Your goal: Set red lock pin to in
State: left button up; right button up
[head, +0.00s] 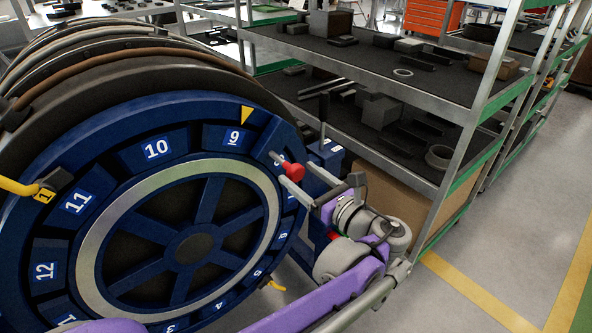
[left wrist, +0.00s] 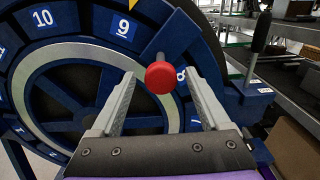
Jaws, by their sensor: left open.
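The red lock pin (head: 293,170) has a round red knob on a short grey shaft. It stands out from the right side of the blue numbered wheel (head: 115,120), near the 8 and 9 plates. My left gripper (head: 277,168) is open with its fingers on either side of the knob. In the left wrist view the knob (left wrist: 160,77) sits between the two open fingertips, with visible gaps on both sides. I cannot tell how deep the knob is between them. The shaft shows behind the knob. My right gripper is not in view.
A yellow pointer (head: 246,115) is at the wheel's upper rim. A black lever (head: 323,112) rises from a blue block right of the wheel. A yellow handle (head: 18,187) is at left. Metal shelves (head: 440,90) with dark parts stand close on the right; floor beyond is clear.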

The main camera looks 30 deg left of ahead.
pick_arm(q)
jog(key=shift+x, duration=1.2)
grip_shut()
